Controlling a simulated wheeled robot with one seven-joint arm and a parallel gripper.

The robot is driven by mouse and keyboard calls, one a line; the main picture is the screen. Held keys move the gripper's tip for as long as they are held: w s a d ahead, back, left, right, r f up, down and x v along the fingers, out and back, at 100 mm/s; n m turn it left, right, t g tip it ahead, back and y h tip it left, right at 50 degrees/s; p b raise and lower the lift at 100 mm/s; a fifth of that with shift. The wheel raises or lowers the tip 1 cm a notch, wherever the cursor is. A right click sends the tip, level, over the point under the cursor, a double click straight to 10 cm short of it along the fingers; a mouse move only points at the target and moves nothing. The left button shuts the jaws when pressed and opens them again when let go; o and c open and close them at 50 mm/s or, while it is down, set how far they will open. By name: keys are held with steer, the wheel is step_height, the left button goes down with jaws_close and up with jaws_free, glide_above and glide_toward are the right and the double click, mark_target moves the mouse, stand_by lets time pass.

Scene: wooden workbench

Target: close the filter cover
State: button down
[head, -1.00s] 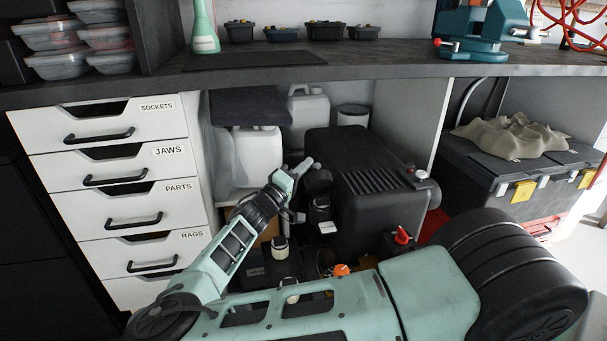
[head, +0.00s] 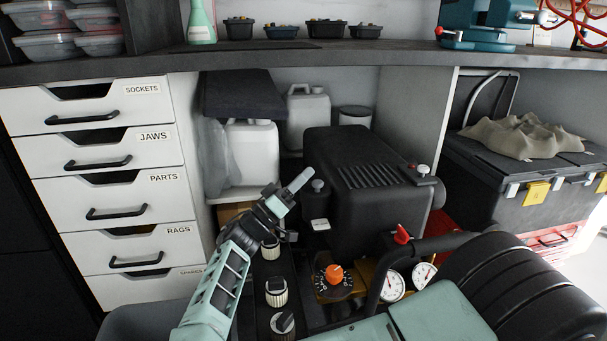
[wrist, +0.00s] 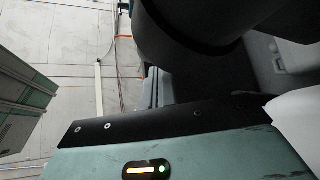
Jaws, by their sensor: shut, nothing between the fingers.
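A black machine with a slotted top (head: 365,180) stands under the bench. At its left front is a small dark canister with a grey knob (head: 318,186) and a white tag, which may be the filter housing. I cannot tell for certain which part is the filter cover, or how far open it is. My gripper (head: 302,178) is shut and empty, its pale fingertips pointing up and right just left of the knob. Whether they touch it is unclear. The wrist view shows no fingertips and no clear filter part.
An orange dial (head: 334,274), two white gauges (head: 392,286) and a red lever (head: 402,234) lie in front of the machine. White jugs (head: 252,155) stand behind my gripper. Drawers (head: 120,200) are at left, a dark toolbox (head: 500,185) at right. The bench edge (head: 330,63) overhangs above.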

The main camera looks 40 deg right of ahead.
mark_target(305, 193)
steer(key=shift+s+a+f, duration=0.25)
steer(key=shift+s+f, duration=0.25)
steer(key=shift+s, duration=0.05)
steer(key=shift+f, duration=0.1)
stand_by(0.3)
steer(key=shift+r+p, duration=0.35)
steer(key=shift+r, duration=0.15)
step_height(305, 193, up, 3)
steer(key=shift+r+p, duration=0.2)
steer(key=shift+p, duration=0.95)
steer(key=w+a+f, duration=0.3)
steer(key=a+f, duration=0.3)
steer(key=a, duration=0.1)
steer(key=shift+w+f, duration=0.2)
steer(key=shift+f, duration=0.05)
steer(key=shift+a, duration=0.2)
